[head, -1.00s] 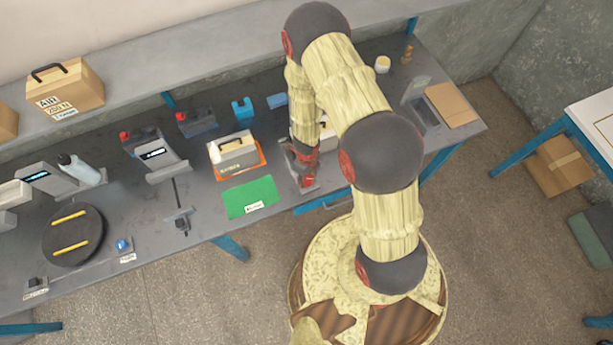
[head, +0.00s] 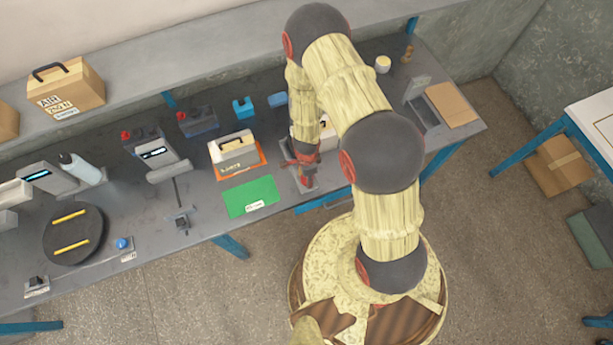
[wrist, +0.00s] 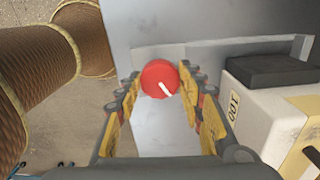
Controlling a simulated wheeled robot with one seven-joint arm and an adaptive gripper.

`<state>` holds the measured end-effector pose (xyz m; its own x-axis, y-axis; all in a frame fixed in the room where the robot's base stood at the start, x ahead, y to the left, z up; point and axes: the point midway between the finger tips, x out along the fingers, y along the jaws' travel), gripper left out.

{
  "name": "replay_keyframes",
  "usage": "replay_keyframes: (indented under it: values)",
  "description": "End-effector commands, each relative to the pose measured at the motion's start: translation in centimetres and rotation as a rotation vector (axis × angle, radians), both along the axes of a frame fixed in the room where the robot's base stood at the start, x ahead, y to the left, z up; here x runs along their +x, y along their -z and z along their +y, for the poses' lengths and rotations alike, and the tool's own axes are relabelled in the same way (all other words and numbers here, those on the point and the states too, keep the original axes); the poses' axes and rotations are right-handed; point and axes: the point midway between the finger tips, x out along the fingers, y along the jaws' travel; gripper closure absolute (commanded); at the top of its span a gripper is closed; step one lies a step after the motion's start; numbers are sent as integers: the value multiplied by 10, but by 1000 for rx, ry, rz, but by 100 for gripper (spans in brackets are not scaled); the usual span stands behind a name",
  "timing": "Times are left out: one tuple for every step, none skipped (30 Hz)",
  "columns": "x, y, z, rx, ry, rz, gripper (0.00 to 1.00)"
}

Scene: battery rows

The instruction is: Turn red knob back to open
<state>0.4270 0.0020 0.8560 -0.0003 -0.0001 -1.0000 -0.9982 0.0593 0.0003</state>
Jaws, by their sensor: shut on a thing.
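The red knob (wrist: 158,79) is round, with a white pointer line slanting toward the lower right in the wrist view. It sits on a grey unit (wrist: 175,142). My gripper (wrist: 161,84) has one finger on each side of the knob and is shut on it. In the head view my gripper (head: 306,172) is at the bench's front edge, right of the green mat (head: 250,197). The knob is hard to make out there behind the fingers.
A cream box with a dark top (wrist: 275,115) stands close to the right of my gripper in the wrist view. An orange mat (head: 257,168) carries another box. A grey tray (head: 423,112) lies to the right on the bench.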

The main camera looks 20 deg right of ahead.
Motion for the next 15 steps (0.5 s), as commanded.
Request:
replay_keyframes:
  values:
    - [0,0,0,0,-43,0,87]
    - [0,0,0,0,-71,0,87]
    - [0,0,0,0,-109,0,87]
    - [0,0,0,0,-138,0,87]
    - [0,0,0,0,-167,0,87]
    - [0,0,0,0,-205,0,87]
    - [0,0,0,0,-233,0,87]
    - [0,0,0,0,-261,0,87]
    - [0,0,0,0,-299,0,87]
    - [0,0,0,0,-328,0,87]
    - [0,0,0,0,-356,-1,87]
    - [0,0,0,0,-394,-1,87]
    - [0,0,0,0,-423,-1,87]
    - [0,0,0,0,-451,-1,87]
    - [0,0,0,0,-490,-1,87]
